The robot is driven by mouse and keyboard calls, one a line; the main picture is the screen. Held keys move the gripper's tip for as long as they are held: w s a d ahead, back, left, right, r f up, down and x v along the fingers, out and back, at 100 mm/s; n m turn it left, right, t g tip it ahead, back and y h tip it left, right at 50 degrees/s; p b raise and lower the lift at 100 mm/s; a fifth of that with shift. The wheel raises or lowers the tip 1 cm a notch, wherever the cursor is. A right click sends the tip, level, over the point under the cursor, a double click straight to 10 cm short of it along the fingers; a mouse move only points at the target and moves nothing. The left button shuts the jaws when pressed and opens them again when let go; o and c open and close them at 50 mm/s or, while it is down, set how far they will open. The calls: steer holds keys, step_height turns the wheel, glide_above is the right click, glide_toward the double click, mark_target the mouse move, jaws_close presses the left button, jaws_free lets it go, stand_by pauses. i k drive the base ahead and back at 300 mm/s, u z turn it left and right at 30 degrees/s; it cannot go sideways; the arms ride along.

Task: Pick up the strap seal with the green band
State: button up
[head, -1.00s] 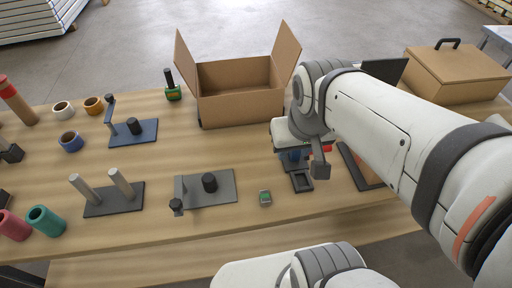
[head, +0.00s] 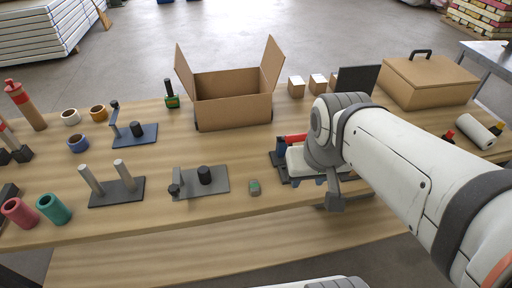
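A small grey piece with a green band (head: 254,187), which looks like the strap seal, lies on the wooden table near its front edge, right of a grey plate fixture. My gripper (head: 308,180) is at the end of the white arm, to the right of the seal and apart from it. My wrist hides most of the gripper, and I cannot make out its fingers or anything between them.
A grey fixture with black knobs (head: 215,181) stands just left of the seal. An open cardboard box (head: 233,112) is behind it. A red and blue tool (head: 291,140) shows beside my wrist. Bare table (head: 225,218) lies in front of the seal.

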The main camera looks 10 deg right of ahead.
mark_target(254, 186)
steer(key=z, duration=2.1)
steer(key=k, duration=2.1)
steer(key=u, duration=1)
steer(key=i, duration=1)
steer(key=u, duration=0.05)
